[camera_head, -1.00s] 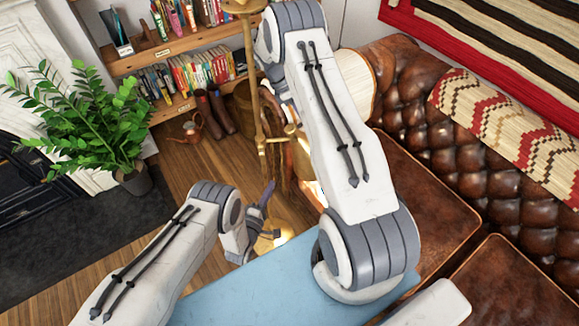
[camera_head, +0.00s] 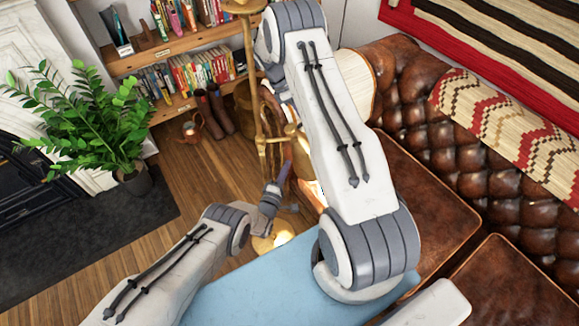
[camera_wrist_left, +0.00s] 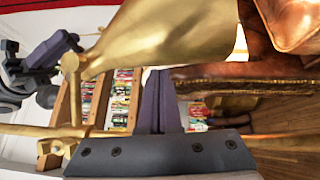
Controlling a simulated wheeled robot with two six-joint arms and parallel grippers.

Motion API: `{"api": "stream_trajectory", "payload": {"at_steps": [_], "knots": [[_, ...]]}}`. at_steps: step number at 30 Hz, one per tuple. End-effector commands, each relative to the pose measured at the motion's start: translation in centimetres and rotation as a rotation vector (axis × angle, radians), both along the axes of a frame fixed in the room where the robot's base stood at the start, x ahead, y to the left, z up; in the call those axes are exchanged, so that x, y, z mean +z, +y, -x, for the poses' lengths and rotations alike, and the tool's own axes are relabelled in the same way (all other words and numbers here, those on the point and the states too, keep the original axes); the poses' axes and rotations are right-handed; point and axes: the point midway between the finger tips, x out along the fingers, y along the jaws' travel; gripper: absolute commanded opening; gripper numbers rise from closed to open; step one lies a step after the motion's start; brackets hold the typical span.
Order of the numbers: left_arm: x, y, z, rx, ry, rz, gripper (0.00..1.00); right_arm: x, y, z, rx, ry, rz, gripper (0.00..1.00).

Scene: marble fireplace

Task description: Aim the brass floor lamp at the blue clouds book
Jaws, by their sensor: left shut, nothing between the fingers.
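The brass floor lamp (camera_head: 250,85) stands beyond my arms, its pole upright and its round base (camera_head: 270,240) on the floor. Its brass shade shows partly behind my right arm and fills the upper middle of the left wrist view (camera_wrist_left: 165,35). My left gripper (camera_head: 285,172) is shut and empty below the shade. In the wrist view its fingertips (camera_wrist_left: 156,78) are at the shade's lower edge; I cannot tell whether they touch. My right gripper (camera_wrist_left: 55,55) is beside a brass knob (camera_wrist_left: 70,62); its jaws are unclear. I cannot pick out the blue clouds book.
A bookshelf (camera_head: 165,58) with several books stands behind the lamp. A leafy plant (camera_head: 90,125) is at the left by the fireplace. A brown leather sofa (camera_head: 430,200) fills the right. A light blue surface (camera_head: 250,290) is at the front. Wood floor is open between plant and lamp.

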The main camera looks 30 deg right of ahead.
Motion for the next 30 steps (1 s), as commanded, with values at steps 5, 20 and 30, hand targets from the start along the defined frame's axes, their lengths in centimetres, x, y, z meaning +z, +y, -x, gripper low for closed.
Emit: {"api": "stream_trajectory", "payload": {"at_steps": [5, 20, 30], "knots": [[0.1, -1.1, 0.1, 0.001, 0.001, -0.001, 0.0, 0.2, 0.0, -0.1, 0.001, -0.003, 0.001, 0.0], [0.1, -1.9, 0.3, -0.001, -0.001, 0.0, 0.0, 0.2, 0.0, -0.1, 0.0, -0.003, 0.001, 0.0], [0.2, -2.9, 0.6, -0.004, -0.002, 0.0, 0.0, 0.0, 0.1, 0.0, -0.001, -0.001, -0.001, 0.0]]}}
